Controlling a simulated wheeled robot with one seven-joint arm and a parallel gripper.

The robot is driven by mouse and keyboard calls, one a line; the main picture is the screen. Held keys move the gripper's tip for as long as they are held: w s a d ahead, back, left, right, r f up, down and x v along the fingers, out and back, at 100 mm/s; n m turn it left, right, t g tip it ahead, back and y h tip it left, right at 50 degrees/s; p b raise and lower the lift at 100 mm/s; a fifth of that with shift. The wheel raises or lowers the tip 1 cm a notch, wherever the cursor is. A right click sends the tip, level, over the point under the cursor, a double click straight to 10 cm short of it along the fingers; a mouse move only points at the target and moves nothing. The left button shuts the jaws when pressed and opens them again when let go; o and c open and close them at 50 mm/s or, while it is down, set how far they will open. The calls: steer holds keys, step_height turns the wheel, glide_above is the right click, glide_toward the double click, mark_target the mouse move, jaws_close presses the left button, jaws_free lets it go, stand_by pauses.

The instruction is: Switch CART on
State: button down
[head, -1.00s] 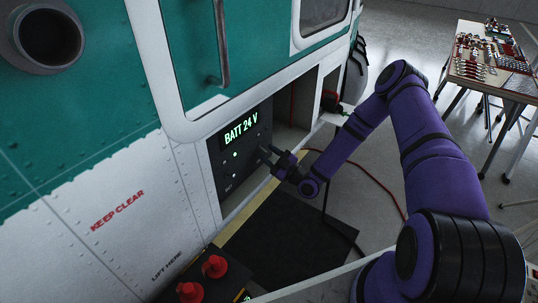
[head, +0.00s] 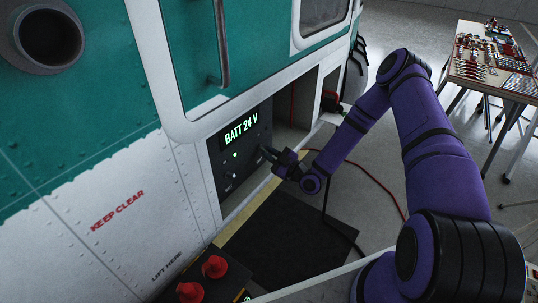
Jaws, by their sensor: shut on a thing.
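A black switch panel (head: 236,176) is set into the side of the white and green helicopter, and its display (head: 241,132) reads "BATT 24 V" in green. Below the display is a small lit dot (head: 235,155). Small marks and controls sit lower on the panel, too small to read, and I cannot make out a CART label. My gripper (head: 268,154) is at the panel's right side. Its fingers are shut on a small part there, seemingly a switch, which they hide. I cannot tell the switch's position.
An open bay (head: 295,108) lies right of the panel. A red cable (head: 380,183) runs over the floor near a black mat (head: 290,235). Red knobs (head: 214,267) stand at the bottom. A tool table (head: 490,70) is at the upper right. The floor between is mostly clear.

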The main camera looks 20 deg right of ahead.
mark_target(262, 147)
steer(key=r+g+h, duration=0.1)
steer(key=g+h, duration=0.1)
steer(key=g, duration=0.1)
steer(key=shift+s+r+h, duration=0.1)
steer(key=shift+r+h, duration=0.2)
steer(key=shift+r, duration=0.1)
steer(key=shift+w+r+g+h, duration=0.1)
steer(key=shift+r+g+h, duration=0.25)
steer(key=shift+g+h, duration=0.4)
steer(key=shift+w+r+g+h, duration=0.1)
steer(key=shift+r+g+h, duration=0.3)
steer(key=shift+g, duration=0.65)
steer(key=shift+h, duration=0.25)
steer(key=c, duration=1.1)
jaws_free()
steer(key=shift+a, duration=0.1)
steer(key=v, duration=1)
steer(key=shift+s+d+r, duration=0.2)
steer(key=shift+d, duration=0.1)
